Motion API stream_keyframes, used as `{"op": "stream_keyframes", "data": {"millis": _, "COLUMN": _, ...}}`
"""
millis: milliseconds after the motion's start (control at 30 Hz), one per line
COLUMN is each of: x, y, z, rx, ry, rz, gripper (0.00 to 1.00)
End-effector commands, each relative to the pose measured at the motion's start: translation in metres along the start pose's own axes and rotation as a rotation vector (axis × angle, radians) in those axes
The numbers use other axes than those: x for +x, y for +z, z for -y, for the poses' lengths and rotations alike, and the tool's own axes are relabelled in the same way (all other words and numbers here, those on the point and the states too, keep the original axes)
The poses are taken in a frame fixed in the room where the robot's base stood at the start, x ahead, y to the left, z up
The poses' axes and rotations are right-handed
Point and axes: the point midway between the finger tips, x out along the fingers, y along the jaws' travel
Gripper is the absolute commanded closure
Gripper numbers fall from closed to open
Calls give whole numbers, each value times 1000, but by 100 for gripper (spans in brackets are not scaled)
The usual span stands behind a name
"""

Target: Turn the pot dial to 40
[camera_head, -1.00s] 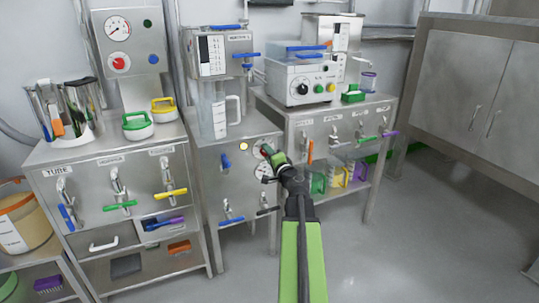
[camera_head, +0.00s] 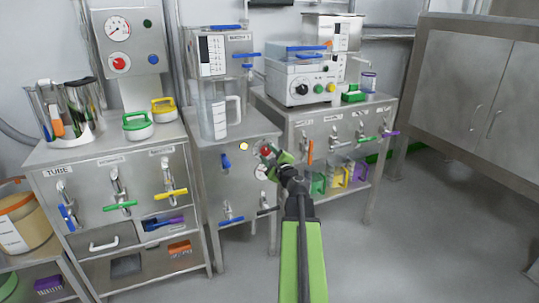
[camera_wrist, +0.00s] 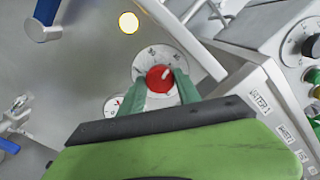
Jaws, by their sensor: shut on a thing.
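The pot dial is a red knob (camera_wrist: 160,78) with a white pointer line, on a round white scale plate (camera_wrist: 146,60) with printed marks. In the wrist view the pointer leans to the upper right; the numbers are too small to read surely. My gripper (camera_wrist: 163,86) has its green fingers on either side of the knob and is shut on it. In the head view my gripper (camera_head: 274,154) is at the front panel of the middle steel cabinet (camera_head: 205,168), and the knob is mostly hidden.
A lit yellow lamp (camera_head: 243,146) and a blue-handled valve (camera_head: 226,161) are left of the dial. A small gauge (camera_head: 261,172) is just below it. A clear jug (camera_head: 217,118) stands above on the cabinet. Floor at the right is free.

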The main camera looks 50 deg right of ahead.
Motion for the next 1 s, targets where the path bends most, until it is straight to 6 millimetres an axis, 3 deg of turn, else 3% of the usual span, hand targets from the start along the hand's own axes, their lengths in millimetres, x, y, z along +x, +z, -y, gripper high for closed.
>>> {"op": "stream_keyframes", "data": {"millis": 333, "x": -1, "y": -2, "z": 1, "rx": 133, "ry": -3, "rz": -5, "gripper": 100}}
{"op": "stream_keyframes", "data": {"millis": 867, "x": -1, "y": -3, "z": 2, "rx": 156, "ry": -4, "rz": -5, "gripper": 100}}
{"op": "stream_keyframes", "data": {"millis": 900, "x": -1, "y": -3, "z": 2, "rx": 156, "ry": -4, "rz": -5, "gripper": 58}}
{"op": "stream_keyframes", "data": {"millis": 1000, "x": -1, "y": -2, "z": 1, "rx": 156, "ry": -3, "rz": -4, "gripper": 45}}
